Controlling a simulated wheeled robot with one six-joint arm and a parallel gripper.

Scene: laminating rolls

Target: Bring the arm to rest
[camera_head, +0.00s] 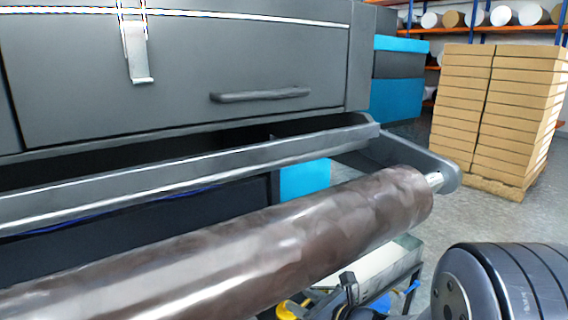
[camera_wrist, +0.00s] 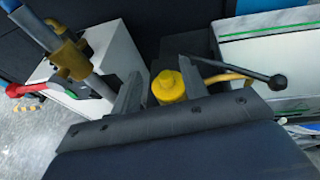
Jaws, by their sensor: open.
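My gripper (camera_wrist: 160,68) shows in the wrist view with its two grey fingers spread apart. A yellow knob-like cap (camera_wrist: 168,87) appears between the fingers; I see no finger closed on it, and its distance from them is hard to judge. In the head view, a rounded dark joint of my arm (camera_head: 500,287) fills the lower right corner. I cannot make out the gripper clearly in the head view.
A brown glossy roll (camera_head: 300,240) lies across the front of a dark grey machine (camera_head: 190,70). In the wrist view, a black-knobbed lever (camera_wrist: 277,82), a red-handled lever (camera_wrist: 20,90) and white boxes (camera_wrist: 270,65) are close by. Stacked cartons (camera_head: 495,115) stand back right.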

